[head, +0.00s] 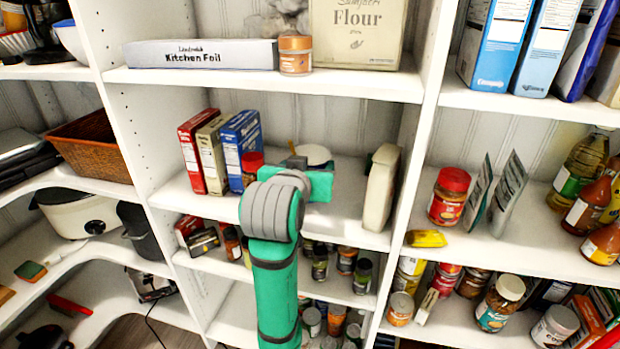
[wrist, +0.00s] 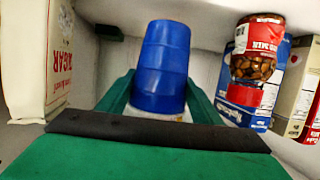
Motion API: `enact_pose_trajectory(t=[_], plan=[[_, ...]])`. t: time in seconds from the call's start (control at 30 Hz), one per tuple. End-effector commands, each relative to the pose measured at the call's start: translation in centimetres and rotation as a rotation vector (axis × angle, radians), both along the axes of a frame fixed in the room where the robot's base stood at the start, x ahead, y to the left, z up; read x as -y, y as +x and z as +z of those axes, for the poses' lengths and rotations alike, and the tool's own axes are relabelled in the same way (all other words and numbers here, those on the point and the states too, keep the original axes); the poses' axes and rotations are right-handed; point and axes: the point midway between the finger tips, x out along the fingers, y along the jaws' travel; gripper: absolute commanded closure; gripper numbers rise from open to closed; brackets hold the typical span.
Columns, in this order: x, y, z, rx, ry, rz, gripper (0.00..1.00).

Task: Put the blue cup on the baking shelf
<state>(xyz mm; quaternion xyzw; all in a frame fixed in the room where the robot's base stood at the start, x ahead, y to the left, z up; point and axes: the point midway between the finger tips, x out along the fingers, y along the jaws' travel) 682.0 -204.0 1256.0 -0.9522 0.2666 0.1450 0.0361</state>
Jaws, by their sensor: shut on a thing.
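The blue cup (wrist: 162,60) stands between the two green fingers of my gripper (wrist: 160,92) in the wrist view. The gripper is shut on it. In the head view my gripper (head: 310,186) reaches into the middle bay's shelf (head: 345,228), between the boxes and a pale bag. The cup is hidden there behind my arm and gripper. I cannot tell whether it touches the shelf. A sugar bag (wrist: 45,60) is at the left in the wrist view, apart from the cup. A nut jar (wrist: 257,65) is at the right.
On the same shelf, several boxes (head: 222,152) stand at the left and the pale bag (head: 381,188) at the right. A round white item (head: 313,154) shows behind my gripper.

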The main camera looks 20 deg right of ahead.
Motion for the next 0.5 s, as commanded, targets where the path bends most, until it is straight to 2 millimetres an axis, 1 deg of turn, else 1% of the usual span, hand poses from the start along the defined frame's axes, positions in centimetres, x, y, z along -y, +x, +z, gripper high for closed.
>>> enact_pose_trajectory(t=[0.1, 0.2, 0.3, 0.5], plan=[[0.1, 0.1, -1.8, -0.005, 0.000, 0.001, 0.61], [0.1, 0.1, -2.9, -0.003, -0.001, 0.001, 0.61], [0.1, 0.0, -3.2, 0.001, -0.001, 0.000, 0.61], [0.1, 0.1, -3.2, 0.001, -0.001, 0.000, 0.61]])
